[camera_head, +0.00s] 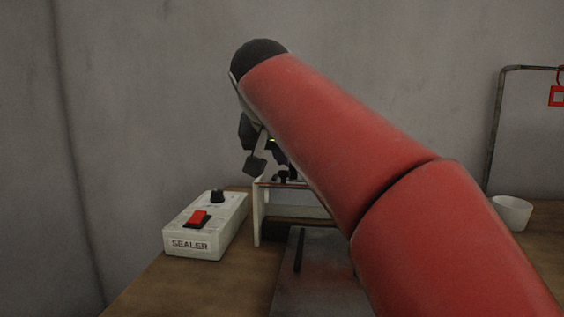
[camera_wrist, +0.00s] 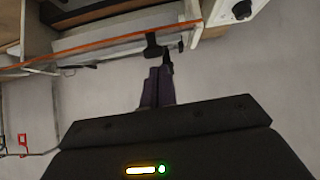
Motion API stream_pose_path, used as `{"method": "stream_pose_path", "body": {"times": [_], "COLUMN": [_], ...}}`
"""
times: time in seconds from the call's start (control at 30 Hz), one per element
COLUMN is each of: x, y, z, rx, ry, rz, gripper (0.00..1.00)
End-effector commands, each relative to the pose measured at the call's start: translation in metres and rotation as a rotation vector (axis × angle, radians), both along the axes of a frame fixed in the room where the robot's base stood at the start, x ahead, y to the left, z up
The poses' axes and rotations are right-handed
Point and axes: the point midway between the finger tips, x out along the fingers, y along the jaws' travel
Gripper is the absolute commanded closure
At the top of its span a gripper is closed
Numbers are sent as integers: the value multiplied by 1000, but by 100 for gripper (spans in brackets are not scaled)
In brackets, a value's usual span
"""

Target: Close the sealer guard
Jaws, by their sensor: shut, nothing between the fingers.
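The sealer's white control box (camera_head: 205,228), labelled SEALER, stands on the bench left of the sealing machine (camera_head: 258,215). In the head view my red arm covers much of the machine. In the wrist view the machine's pale body (camera_wrist: 120,32) fills the top left, with a thin orange strip (camera_wrist: 105,45) across it. A dark block (camera_wrist: 152,42) sits at that strip, possibly the guard's handle. My gripper (camera_wrist: 158,75) is shut and empty, its fingertips close to this block; contact cannot be told. I cannot clearly make out the guard or its angle.
A red rocker switch (camera_head: 198,218) and a black knob (camera_head: 217,196) top the control box. A white cup (camera_head: 511,212) stands at the right of the bench. A dark metal stand (camera_head: 496,130) holds a red tag (camera_head: 556,96). A grey wall is behind.

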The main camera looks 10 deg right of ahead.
Motion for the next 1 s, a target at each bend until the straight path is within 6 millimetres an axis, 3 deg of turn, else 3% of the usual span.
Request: {"method": "stream_pose_path", "body": {"times": [1.0], "x": [-3], "y": [3], "z": [-10], "rx": [-36], "ry": [-90], "rz": [0], "gripper": [100]}}
